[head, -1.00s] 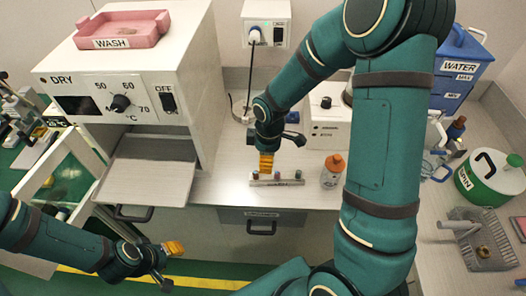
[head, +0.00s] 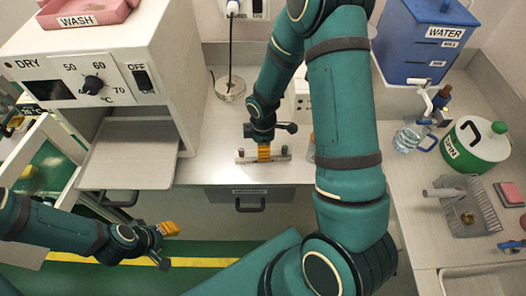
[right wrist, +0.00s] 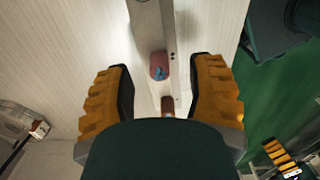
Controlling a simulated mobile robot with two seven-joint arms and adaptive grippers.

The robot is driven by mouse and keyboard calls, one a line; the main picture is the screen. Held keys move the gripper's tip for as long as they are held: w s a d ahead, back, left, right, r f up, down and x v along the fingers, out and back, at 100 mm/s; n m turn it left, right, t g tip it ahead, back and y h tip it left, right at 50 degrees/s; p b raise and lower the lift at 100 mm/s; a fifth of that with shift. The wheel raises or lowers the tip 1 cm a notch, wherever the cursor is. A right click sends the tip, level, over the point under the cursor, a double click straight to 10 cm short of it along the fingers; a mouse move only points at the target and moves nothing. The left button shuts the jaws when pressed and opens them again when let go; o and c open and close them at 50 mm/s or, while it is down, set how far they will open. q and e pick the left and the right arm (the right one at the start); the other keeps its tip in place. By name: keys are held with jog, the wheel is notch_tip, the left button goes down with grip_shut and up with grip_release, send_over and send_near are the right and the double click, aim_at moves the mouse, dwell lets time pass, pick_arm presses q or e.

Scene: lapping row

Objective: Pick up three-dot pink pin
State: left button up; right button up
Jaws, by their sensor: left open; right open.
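A pink pin (right wrist: 158,65) with small blue marks on its top stands in a pale rail (right wrist: 150,25) in the right wrist view; I cannot count its dots. A brown-topped pin (right wrist: 168,104) stands nearer in the same rail. My right gripper (right wrist: 162,95) is open, its orange fingers on either side of the rail and apart from the pink pin. In the head view my right gripper (head: 264,153) is down at the rail (head: 248,160) and hides its middle. Small pins show near both rail ends. My left gripper (head: 170,229) is open and empty, low at the left.
The rail lies near the front edge of the bench (head: 215,170), above a drawer (head: 250,203). The dry oven (head: 95,80) and a grey tray (head: 130,153) stand left. An orange-capped bottle is mostly hidden behind my right arm. A green spin drum (head: 478,145) stands right.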

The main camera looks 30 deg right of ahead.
notch_tip(320, 180, down, 2)
jog(key=shift+f, duration=0.2)
grip_shut()
